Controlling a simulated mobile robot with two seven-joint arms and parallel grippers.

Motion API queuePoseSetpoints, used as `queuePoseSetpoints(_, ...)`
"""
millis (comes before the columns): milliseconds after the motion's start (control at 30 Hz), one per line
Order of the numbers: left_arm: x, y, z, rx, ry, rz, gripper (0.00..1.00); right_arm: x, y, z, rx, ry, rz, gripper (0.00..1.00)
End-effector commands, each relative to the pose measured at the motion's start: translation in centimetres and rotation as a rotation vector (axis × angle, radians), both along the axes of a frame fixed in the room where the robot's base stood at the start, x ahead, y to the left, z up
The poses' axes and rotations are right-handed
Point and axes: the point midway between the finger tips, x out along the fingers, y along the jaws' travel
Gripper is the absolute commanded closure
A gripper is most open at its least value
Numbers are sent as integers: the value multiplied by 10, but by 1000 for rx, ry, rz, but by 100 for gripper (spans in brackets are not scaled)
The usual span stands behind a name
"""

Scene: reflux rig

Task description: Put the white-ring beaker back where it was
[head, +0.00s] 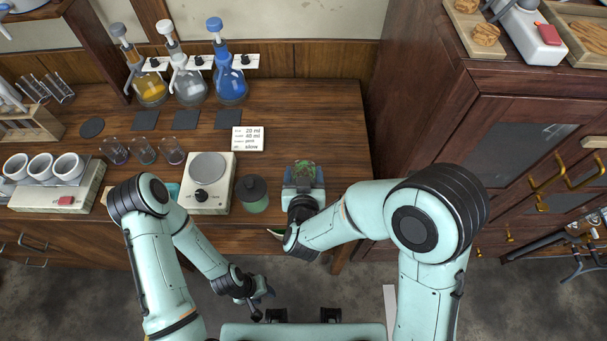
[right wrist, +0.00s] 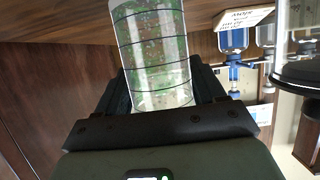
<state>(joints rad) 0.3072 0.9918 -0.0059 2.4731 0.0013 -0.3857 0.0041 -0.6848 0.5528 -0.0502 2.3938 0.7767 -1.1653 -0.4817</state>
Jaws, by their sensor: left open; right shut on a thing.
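My right gripper (head: 302,192) is shut on a clear glass beaker (head: 304,172) with green, speckled contents, held near the front right of the bench. In the right wrist view the same beaker (right wrist: 150,55) shows dark lines around its wall, between the fingers. I cannot tell its ring colour. Three small glass beakers, left (head: 115,152), middle (head: 143,150) and right (head: 172,151), stand in a row on the left half of the bench. Their ring colours are too small to tell. My left gripper (head: 264,291) is open and empty, low in front of the bench.
A white scale-like device (head: 207,193) and a dark-lidded jar (head: 253,194) stand left of the held beaker. A lettered card (head: 248,138) lies behind. Three dispenser bottles (head: 231,85) stand at the back, with dark pads (head: 185,120) before them. The back right bench is clear.

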Motion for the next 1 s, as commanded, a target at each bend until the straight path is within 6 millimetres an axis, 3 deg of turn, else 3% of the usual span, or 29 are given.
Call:
queuePoseSetpoints(333,-4,0,-5,0,4,0,57,0,0,-4,1,0,0,70)
queuePoseSetpoints(367,-3,0,-4,0,3,0,57,0,0,-4,0,1,0,21)
queuePoseSetpoints(400,-3,0,-4,0,3,0,57,0,0,-3,0,0,0,8)
queuePoseSetpoints(433,-3,0,-4,0,3,0,57,0,0,-3,0,0,0,6)
queuePoseSetpoints(800,2,0,2,0,-2,0,57,1,0,3,-1,-1,1,6)
queuePoseSetpoints(1000,-4,0,-6,0,4,0,57,-31,2,14,4,-1,6,6)
